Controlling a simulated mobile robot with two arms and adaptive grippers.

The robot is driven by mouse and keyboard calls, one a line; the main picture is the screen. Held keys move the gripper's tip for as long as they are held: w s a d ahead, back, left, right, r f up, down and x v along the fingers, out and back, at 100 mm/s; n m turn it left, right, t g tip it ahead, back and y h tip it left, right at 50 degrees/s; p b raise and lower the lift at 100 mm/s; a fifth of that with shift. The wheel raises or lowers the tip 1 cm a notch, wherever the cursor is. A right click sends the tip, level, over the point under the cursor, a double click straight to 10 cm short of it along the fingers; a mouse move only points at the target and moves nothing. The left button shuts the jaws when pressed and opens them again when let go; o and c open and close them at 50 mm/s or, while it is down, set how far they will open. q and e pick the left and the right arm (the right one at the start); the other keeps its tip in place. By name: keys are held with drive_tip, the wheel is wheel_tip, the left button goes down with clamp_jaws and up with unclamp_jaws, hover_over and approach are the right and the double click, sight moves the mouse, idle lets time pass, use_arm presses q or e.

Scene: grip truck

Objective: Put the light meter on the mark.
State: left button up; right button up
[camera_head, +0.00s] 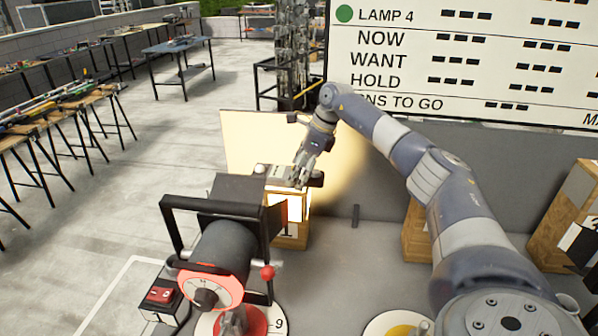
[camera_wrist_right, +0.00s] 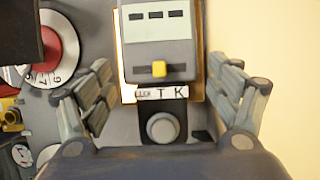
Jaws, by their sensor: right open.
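My right gripper (camera_head: 301,176) is at the meter, reaching down from behind. In the right wrist view my right gripper (camera_wrist_right: 162,75) is open, its fingers apart on either side of the meter's lower end, where a round grey knob (camera_wrist_right: 162,127) shows. I cannot make out a mark. My left gripper is not in view.
A black lamp (camera_head: 225,250) with a frame stands close in front of the block. A red-switch box (camera_head: 160,296) and dials (camera_head: 262,322) are near the front. Another wooden block (camera_head: 416,232) stands right. A lit cream panel (camera_head: 245,140) is behind.

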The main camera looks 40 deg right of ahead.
drive_tip(key=b+v, duration=0.2)
drive_tip(key=v, duration=1)
idle(0.4)
